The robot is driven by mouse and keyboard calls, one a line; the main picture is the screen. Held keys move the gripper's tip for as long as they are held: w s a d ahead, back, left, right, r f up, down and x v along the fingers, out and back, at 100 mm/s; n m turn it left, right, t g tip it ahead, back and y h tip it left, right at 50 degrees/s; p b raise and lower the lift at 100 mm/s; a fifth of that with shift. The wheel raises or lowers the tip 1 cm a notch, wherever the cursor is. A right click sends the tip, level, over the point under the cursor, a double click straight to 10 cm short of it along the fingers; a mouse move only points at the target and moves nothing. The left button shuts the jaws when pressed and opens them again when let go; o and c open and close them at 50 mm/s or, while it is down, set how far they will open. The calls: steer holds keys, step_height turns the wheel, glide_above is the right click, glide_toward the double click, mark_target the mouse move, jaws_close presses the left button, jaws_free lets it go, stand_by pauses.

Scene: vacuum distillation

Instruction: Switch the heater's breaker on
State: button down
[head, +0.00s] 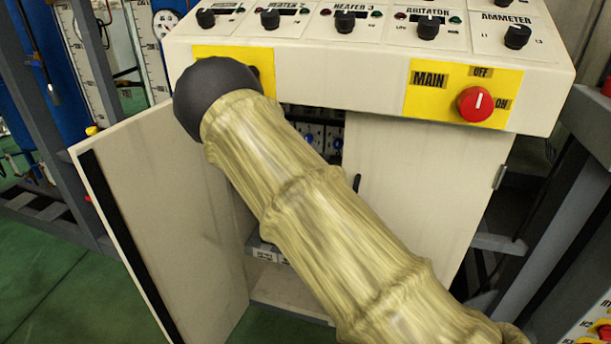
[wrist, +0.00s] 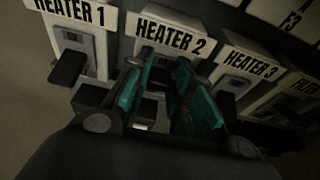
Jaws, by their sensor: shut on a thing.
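In the wrist view, a row of breakers sits under white labels. The HEATER 2 breaker (wrist: 157,60) is in the middle, straight ahead of my gripper (wrist: 163,92). The two teal-padded fingers are shut on its handle, one finger on each side; the handle itself is mostly hidden between them, so its position cannot be told. The HEATER 1 breaker (wrist: 70,62) is to the left with a black handle sticking out. The HEATER 3 breaker (wrist: 236,85) is to the right, close to the right finger. In the head view my arm hides the gripper inside the cabinet.
In the head view the cabinet (head: 415,190) has its left door (head: 165,205) swung open beside my arm. Above the opening is the overhanging control panel (head: 330,75) with several black knobs and a red MAIN switch (head: 475,104). Another breaker (wrist: 290,105) stands farther right in the wrist view.

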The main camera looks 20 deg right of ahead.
stand_by(0.3)
steer(key=c, duration=1.2)
jaws_free()
steer(key=shift+c, duration=0.2)
steer(key=shift+f+b, duration=0.35)
steer(key=shift+b, duration=0.4)
step_height(320, 180, down, 2)
steer(key=t+h+b, duration=0.1)
steer(key=t+b, duration=0.1)
steer(key=b, duration=0.2)
steer(key=t+h+b, duration=0.1)
steer(key=b, duration=0.2)
steer(key=t+h+b, duration=0.2)
steer(key=b, duration=0.2)
steer(key=shift+f+t+b, duration=0.25)
steer(key=shift+t+b, duration=0.05)
steer(key=shift+b, duration=0.05)
steer(key=shift+t+b, duration=0.3)
steer(key=shift+b, duration=0.3)
